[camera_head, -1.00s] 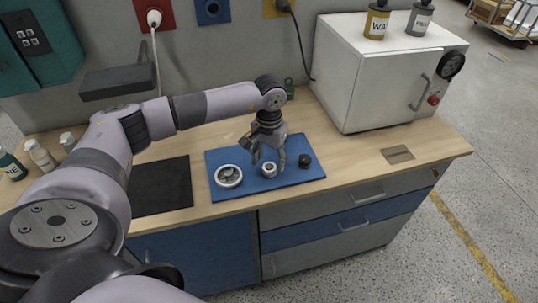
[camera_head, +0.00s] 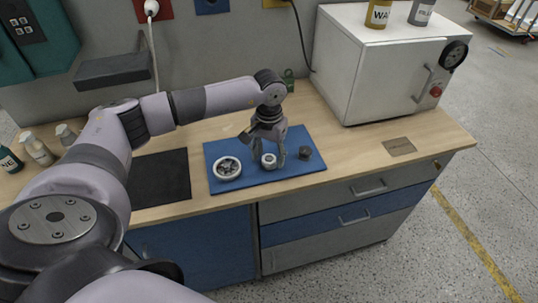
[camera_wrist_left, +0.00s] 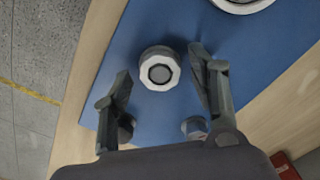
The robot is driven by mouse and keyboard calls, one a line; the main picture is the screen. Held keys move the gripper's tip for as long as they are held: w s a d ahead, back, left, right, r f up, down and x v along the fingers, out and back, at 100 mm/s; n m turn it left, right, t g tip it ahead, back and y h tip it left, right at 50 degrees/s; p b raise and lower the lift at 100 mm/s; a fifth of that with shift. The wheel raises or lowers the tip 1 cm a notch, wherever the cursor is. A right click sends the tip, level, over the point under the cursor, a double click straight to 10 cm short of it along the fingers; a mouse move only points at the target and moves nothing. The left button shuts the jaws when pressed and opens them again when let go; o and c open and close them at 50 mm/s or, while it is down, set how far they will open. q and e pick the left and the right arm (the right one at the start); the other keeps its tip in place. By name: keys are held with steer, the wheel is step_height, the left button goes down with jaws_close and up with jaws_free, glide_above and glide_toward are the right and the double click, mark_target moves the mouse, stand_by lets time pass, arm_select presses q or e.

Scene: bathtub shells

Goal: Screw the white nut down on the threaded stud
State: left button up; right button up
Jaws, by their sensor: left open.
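The white nut (camera_head: 269,160) is a small faceted ring on the blue mat (camera_head: 240,187). In the left wrist view the nut (camera_wrist_left: 160,54) faces the camera, with a round grey end in its dark hole. This may be the stud's top; the rest of the stud is hidden. My left gripper (camera_head: 270,159) points down over the nut. In the left wrist view its fingers (camera_wrist_left: 160,62) stand apart on either side of the nut, with visible gaps. My right gripper is not in view.
A white ring-shaped part with a dark middle (camera_head: 227,168) lies left of the nut. A small dark round part (camera_head: 305,153) is close on the right. A white oven-like box (camera_head: 385,75) stands at the back right. The front bench top (camera_head: 360,170) is clear.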

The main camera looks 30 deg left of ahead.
arm_select(q)
steer(key=shift+c, duration=0.5)
stand_by(0.6)
steer(key=c, duration=0.9)
steer(key=o, duration=1.1)
steer(key=shift+c, duration=0.2)
